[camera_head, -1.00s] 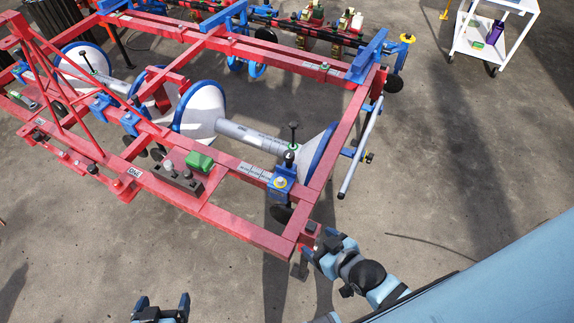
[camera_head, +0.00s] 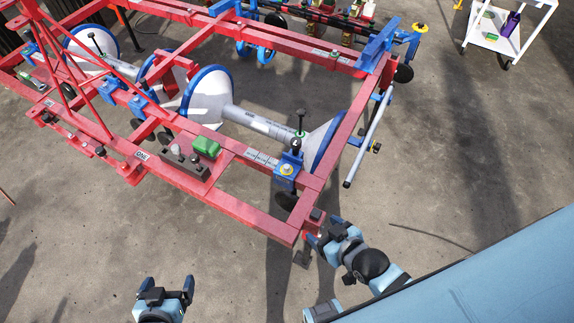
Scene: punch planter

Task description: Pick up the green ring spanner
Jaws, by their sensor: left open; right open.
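I cannot make out a green ring spanner for certain. A green block-like object (camera_head: 207,147) sits on the red planter frame (camera_head: 240,212), and small green items lie on the white cart (camera_head: 499,44) at the upper right; their shapes are too small to tell. My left gripper (camera_head: 169,287) is open and empty at the bottom left, over bare ground and apart from the planter. My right gripper (camera_head: 325,228) is open beside the frame's near right corner; I cannot tell whether it touches it.
The red frame carries white-and-blue discs (camera_head: 207,97), a grey shaft (camera_head: 262,122) and blue brackets. A grey bar (camera_head: 368,138) sticks out on its right side. A purple item (camera_head: 510,24) stands on the cart. The concrete between planter and cart is clear.

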